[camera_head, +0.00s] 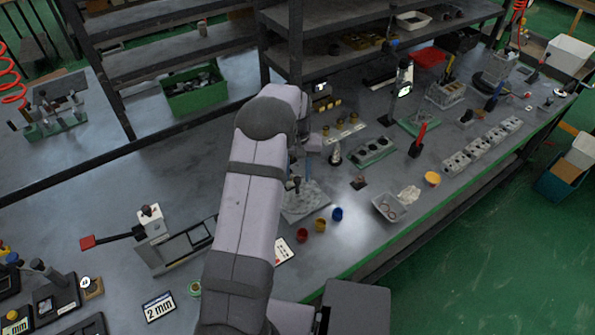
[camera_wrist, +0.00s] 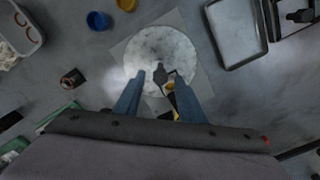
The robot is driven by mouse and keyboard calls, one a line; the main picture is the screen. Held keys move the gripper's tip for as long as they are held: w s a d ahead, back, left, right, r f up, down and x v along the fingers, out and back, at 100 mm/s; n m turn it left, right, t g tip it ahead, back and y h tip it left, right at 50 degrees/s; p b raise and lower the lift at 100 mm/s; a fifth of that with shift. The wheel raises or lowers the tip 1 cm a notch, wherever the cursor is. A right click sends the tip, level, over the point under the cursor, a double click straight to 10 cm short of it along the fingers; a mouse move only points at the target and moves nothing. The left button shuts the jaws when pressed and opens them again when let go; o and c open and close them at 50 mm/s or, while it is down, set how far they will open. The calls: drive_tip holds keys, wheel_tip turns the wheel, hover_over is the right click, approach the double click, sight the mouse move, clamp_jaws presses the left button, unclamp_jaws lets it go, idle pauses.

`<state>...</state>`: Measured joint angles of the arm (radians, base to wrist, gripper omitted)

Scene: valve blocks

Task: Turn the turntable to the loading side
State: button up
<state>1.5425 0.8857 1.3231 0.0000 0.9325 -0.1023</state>
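The turntable is a pale, mottled round disc (camera_wrist: 150,45) on a square plate, seen ahead of my gripper in the wrist view. In the head view its grey plate (camera_head: 310,200) shows just right of my arm, partly hidden by it. A dark upright knob (camera_wrist: 160,75) stands near the disc's near edge, with a small yellow part (camera_wrist: 171,86) beside it. My gripper (camera_wrist: 160,84) is open, with one blue-grey finger on each side of the knob. I cannot tell whether either finger touches it. The fingertips are largely hidden in the head view.
A blue cup (camera_head: 337,214), a yellow cup (camera_head: 320,225) and a red cup (camera_head: 302,235) stand in front of the turntable. A grey tray (camera_wrist: 263,40) lies close to the plate in the wrist view.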

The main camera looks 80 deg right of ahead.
drive_tip(key=shift+c, duration=0.6)
clamp_jaws()
drive_tip(key=shift+m, duration=0.8)
drive_tip(key=shift+s+m+b, duration=0.1)
drive_tip(key=shift+m+b, duration=0.3)
drive_tip(key=shift+m, duration=1.5)
drive_tip(key=shift+s+m, duration=0.1)
drive_tip(key=shift+m, duration=2.8)
drive_tip(key=shift+m+b, duration=0.4)
drive_tip(key=shift+m, duration=3)
drive_tip(key=shift+a+m, duration=0.15)
drive_tip(key=shift+m, duration=3.05)
